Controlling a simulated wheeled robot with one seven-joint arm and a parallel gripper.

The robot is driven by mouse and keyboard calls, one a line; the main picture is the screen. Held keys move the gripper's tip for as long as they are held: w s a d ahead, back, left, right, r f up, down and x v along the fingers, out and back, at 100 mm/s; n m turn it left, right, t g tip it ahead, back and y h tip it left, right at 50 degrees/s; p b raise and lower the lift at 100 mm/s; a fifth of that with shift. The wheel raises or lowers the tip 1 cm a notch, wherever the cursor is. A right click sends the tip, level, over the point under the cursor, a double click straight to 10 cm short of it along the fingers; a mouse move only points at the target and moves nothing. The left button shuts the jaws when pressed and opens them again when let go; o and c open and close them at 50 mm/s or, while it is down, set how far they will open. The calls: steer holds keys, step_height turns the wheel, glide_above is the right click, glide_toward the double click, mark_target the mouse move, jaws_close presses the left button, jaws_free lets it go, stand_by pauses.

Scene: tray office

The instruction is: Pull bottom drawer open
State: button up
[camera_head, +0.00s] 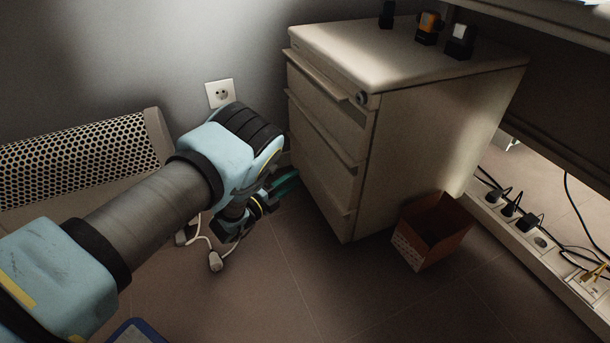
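A beige drawer cabinet (437,125) stands right of the middle, with its drawer fronts facing left. Three drawer fronts show, stacked one above another, and all look shut. The bottom drawer (322,190) is the lowest front, close to the floor. My gripper (286,183) is low, just left of the bottom drawer's front. Its green fingertips point toward the cabinet. My wrist hides much of it, so I cannot tell whether it is open or touches the drawer.
A small open brown box (432,232) stands on the floor against the cabinet's right side. A perforated radiator (80,160) is at the left wall. White cables and a plug (215,262) lie below my wrist.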

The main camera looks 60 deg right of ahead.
steer(key=b+x, duration=0.2)
steer(key=x, duration=0.4)
steer(key=shift+d, duration=0.2)
jaws_close()
stand_by(1.2)
